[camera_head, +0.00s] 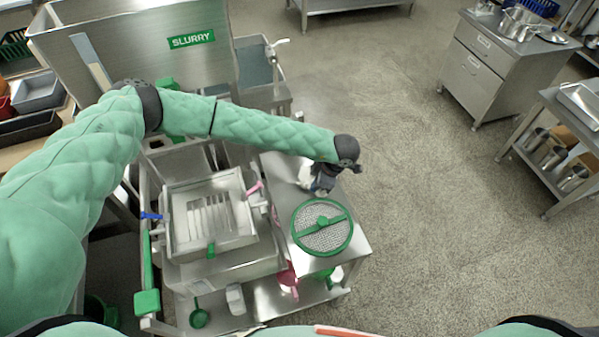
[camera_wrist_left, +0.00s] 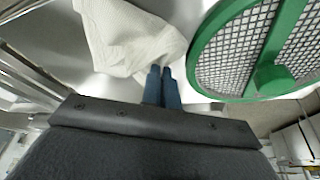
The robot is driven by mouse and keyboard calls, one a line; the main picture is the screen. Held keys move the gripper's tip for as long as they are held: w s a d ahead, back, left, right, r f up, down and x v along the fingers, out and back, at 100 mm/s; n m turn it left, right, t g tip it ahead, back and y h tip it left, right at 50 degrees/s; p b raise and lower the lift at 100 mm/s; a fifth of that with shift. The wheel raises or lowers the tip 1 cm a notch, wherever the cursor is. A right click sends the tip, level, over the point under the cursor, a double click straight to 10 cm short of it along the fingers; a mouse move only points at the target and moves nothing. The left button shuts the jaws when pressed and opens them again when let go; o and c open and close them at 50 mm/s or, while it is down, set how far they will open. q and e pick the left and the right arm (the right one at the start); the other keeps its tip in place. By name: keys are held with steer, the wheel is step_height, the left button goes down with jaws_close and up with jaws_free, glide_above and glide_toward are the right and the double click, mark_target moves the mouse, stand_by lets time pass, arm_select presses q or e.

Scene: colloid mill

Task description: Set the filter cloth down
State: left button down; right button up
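The filter cloth (camera_wrist_left: 130,38) is a crumpled white sheet in the left wrist view, spread over bare steel beyond my fingertips. In the head view only a small white part of the cloth (camera_head: 305,176) shows beside my left gripper (camera_head: 324,180). My left gripper's blue fingers (camera_wrist_left: 161,72) are close together, with their tips at the cloth's near edge, and appear to pinch it. The cloth is over the steel side table (camera_head: 352,262); I cannot tell how much of it rests there. My right gripper is not in view.
A green-rimmed round mesh sieve (camera_head: 322,227) lies on the same table, close to my left gripper; it also fills the right of the wrist view (camera_wrist_left: 235,50). A steel basin with a slotted tray (camera_head: 208,217) stands left. Open floor lies right.

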arm_select(q)
steer(key=c, duration=1.2)
jaws_free()
steer(key=shift+r, duration=0.1)
